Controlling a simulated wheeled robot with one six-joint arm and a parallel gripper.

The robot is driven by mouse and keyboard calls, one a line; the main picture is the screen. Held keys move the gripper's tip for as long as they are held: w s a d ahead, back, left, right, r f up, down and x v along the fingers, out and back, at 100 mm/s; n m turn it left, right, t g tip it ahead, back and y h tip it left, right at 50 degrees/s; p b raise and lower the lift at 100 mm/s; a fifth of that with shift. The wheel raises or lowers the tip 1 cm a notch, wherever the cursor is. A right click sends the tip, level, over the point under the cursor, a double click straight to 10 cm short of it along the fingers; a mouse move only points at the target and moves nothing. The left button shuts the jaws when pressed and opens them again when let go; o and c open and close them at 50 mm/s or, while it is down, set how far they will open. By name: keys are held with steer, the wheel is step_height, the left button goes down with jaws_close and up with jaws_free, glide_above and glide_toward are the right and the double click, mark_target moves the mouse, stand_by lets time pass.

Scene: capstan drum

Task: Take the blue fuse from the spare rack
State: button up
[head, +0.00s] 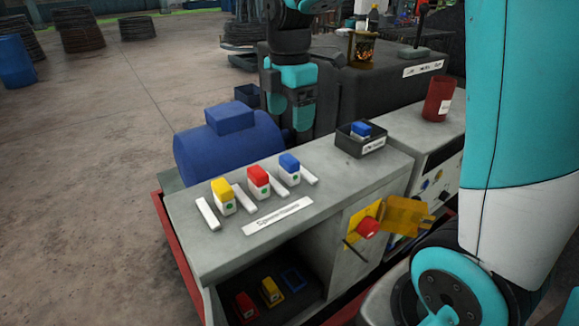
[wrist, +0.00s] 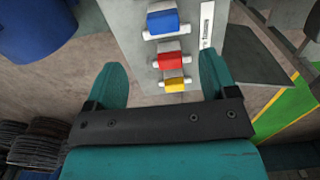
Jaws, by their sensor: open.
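The blue fuse (head: 289,163) has a blue cap on a white body. It stands upright in the spare rack between white strips (head: 208,214) on a grey cabinet top, at the right end of a row with a red fuse (head: 258,176) and a yellow fuse (head: 222,189). My gripper (head: 290,112) is open and empty, in the air behind the row. In the wrist view, the blue fuse (wrist: 163,22) is farthest up, beyond the fingertips; the red fuse (wrist: 170,60) and yellow fuse (wrist: 174,82) show between the open fingers.
A dark tray (head: 374,148) with another blue-capped piece (head: 361,129) sits right of the row. A blue motor (head: 228,143) stands behind the cabinet. Red and yellow pieces (head: 271,290) and a blue-edged holder (head: 293,279) are in the lower opening. A red can (head: 438,98) stands at right.

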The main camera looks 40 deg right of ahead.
mark_target(289, 158)
step_height(289, 158, down, 8)
steer(key=shift+r+p, duration=0.25)
steer(key=shift+p, duration=0.35)
steer(key=f+p, duration=0.1)
steer(key=f, duration=0.1)
steer(key=f+p, duration=0.1)
steer(key=f, duration=0.2)
steer(key=shift+s+a+f, duration=0.2)
steer(key=shift+f, duration=0.1)
steer(key=c, duration=1)
